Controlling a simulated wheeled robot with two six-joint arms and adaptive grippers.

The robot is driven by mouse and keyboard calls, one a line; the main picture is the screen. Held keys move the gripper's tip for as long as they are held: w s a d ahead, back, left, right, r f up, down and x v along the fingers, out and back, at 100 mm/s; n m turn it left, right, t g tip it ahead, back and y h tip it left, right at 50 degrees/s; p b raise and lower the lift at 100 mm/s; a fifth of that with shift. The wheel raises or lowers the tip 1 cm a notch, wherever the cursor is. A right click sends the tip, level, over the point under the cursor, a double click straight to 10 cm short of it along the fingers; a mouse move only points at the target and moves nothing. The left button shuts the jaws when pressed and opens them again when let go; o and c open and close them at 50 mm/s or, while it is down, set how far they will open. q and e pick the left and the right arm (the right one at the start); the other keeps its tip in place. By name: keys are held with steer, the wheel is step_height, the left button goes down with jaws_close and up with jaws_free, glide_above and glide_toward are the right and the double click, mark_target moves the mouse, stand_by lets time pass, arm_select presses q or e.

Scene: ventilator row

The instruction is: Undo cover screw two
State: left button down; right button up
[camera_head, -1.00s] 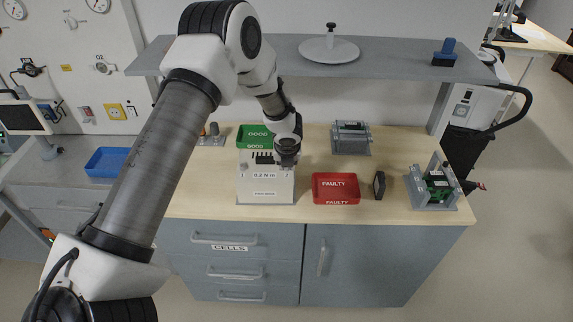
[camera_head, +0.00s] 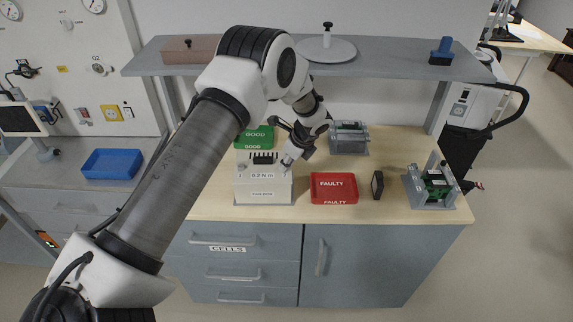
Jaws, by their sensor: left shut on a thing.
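The grey ventilator unit (camera_head: 263,188), marked 0.2 N m, stands on the wooden bench top with a dark row on its upper face. Cover screw one (camera_head: 242,166) shows at its upper left. My left arm comes in from the left, and my left gripper (camera_head: 289,160) is at the unit's upper right corner, where cover screw two sits. The gripper is shut on what appears to be cover screw two; the fingers and wrist hide most of it. My right gripper is not in view.
A shelf (camera_head: 390,72) runs above the bench.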

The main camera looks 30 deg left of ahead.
arm_select(q)
steer(key=n+b, duration=0.1)
steer(key=n+g, duration=0.1)
steer(key=n, duration=0.1)
steer(key=shift+w+f+n+b, duration=0.15)
steer(key=shift+w+n+b, duration=0.05)
steer(key=shift+n+b, duration=0.15)
steer(key=n+b, duration=0.1)
steer(key=n+g, duration=0.1)
steer(key=n, duration=0.1)
steer(key=shift+w+a+n+g+h+b, duration=0.1)
steer(key=shift+a+n+g+h+b, duration=0.05)
steer(key=shift+n+g+h+b, duration=0.2)
steer(key=n+g+h+b, duration=0.1)
steer(key=n, duration=0.2)
steer(key=shift+w+a, duration=0.1)
steer(key=shift+n+h+b, duration=0.35)
steer(key=shift+n+b, duration=0.15)
steer(key=shift+n, duration=0.7)
steer(key=c, duration=1)
jaws_free()
steer(key=shift+c, duration=0.2)
steer(key=shift+r, duration=0.25)
